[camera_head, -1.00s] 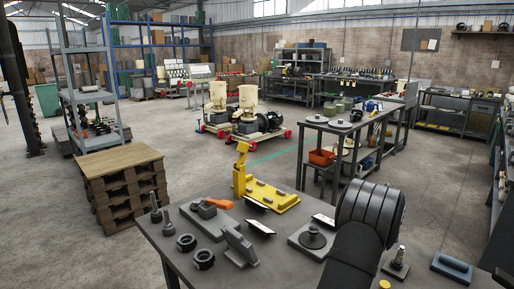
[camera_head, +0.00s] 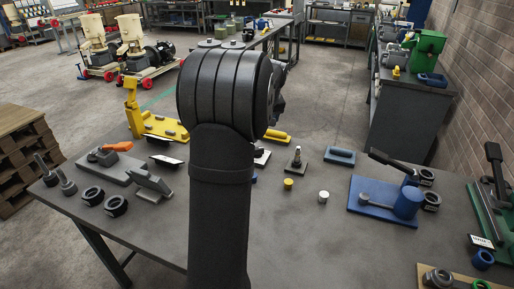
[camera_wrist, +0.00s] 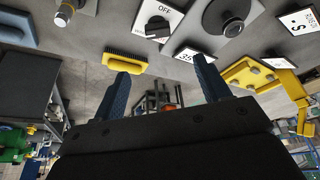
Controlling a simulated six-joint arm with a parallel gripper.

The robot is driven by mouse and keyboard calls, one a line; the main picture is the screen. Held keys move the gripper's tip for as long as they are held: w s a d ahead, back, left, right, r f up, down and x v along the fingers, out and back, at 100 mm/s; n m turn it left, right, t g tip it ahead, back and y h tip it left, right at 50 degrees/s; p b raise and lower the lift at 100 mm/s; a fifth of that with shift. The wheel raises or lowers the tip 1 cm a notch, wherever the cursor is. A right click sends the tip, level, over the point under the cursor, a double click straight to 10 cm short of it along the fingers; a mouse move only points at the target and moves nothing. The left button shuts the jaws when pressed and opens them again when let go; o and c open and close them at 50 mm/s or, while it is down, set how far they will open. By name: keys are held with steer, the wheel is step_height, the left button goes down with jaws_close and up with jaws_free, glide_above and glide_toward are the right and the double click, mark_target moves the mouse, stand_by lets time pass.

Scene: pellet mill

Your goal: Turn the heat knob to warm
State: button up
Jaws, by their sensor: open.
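In the wrist view a black heat knob (camera_wrist: 158,27) sits on a white dial plate (camera_wrist: 176,12) at the top. The word OFF is readable above the knob; other dial marks are cut off or too small to read. My gripper (camera_wrist: 163,86) is open, its two blue fingers spread with nothing between them. It is apart from the knob, which lies beyond the fingertips toward the top of the picture. In the head view my arm hides the gripper and the knob; only a corner of a white plate (camera_head: 262,157) shows beside the arm.
In the wrist view a round black part (camera_wrist: 232,20), a yellow brush (camera_wrist: 125,62) and a yellow fixture (camera_wrist: 262,75) stand near the dial plate. In the head view a blue block (camera_head: 340,156) and a blue fixture (camera_head: 362,207) lie to the right. The front bench top (camera_head: 310,240) is clear.

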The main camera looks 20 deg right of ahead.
steer(key=shift+m+h, duration=0.3)
steer(key=shift+m, duration=0.4)
steer(key=x, duration=1.5)
steer(key=shift+w+a+f, duration=0.1)
steer(key=shift+f, duration=0.1)
steer(key=shift+c, duration=0.2)
steer(key=c, duration=1)
steer(key=shift+o, duration=0.2)
